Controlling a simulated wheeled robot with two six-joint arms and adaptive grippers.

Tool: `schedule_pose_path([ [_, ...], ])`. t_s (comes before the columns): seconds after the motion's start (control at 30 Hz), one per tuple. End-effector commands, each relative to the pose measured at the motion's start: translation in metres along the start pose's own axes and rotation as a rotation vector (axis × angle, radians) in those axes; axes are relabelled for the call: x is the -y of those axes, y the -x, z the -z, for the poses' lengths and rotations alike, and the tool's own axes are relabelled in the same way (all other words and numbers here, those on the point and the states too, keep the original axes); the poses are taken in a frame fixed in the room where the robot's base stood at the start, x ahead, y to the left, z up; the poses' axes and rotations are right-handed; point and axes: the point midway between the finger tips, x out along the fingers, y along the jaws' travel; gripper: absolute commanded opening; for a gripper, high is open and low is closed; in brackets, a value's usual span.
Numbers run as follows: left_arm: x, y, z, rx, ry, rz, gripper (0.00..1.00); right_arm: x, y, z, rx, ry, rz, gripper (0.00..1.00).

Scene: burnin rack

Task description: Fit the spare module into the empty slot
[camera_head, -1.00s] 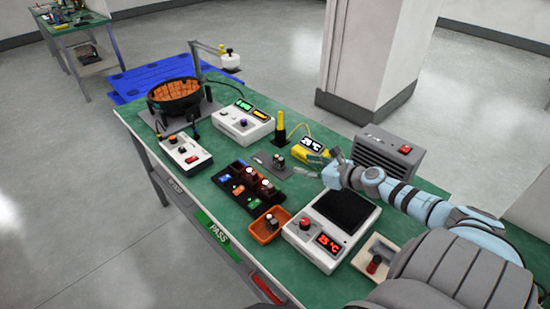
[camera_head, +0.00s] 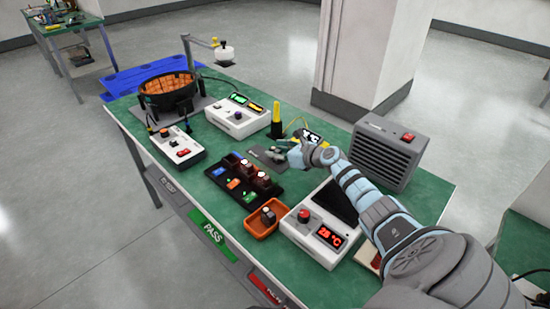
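A black rack (camera_head: 222,183) stands on the green bench, with blue, orange and green labels along its left side. Several brown modules (camera_head: 262,178) with light knobs stand along its right side. Another module with a pale knob (camera_head: 268,214) sits in an orange bin (camera_head: 261,232) just in front of the rack. My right gripper (camera_head: 283,149) is above a dark grey plate (camera_head: 262,156) behind the rack, apart from the modules in it. Its fingers are small and blend with the plate, so whether they are open or hold something is unclear. My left gripper is out of view.
A white instrument with a red display (camera_head: 318,232) stands right of the bin, under my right forearm. A grey vented box (camera_head: 385,153) stands at the back right. A yellow post (camera_head: 276,118), white control boxes (camera_head: 237,117) and a black pan (camera_head: 168,91) stand farther left.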

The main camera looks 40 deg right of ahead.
Motion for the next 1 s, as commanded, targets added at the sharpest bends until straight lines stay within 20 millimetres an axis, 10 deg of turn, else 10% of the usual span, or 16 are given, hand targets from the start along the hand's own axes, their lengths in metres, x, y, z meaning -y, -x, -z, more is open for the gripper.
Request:
schedule_pose_path([
  [0.2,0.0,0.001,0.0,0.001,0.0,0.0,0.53,0.0,0.0,0.0,0.0,0.0,0.0,0.0],
  [0.63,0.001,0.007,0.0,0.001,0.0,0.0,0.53,0.0,0.004,-0.01,0.001,0.001,-0.001,0.0],
  [1.0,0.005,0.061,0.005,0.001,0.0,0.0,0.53,0.001,0.043,-0.103,0.003,0.005,0.0,0.0],
])
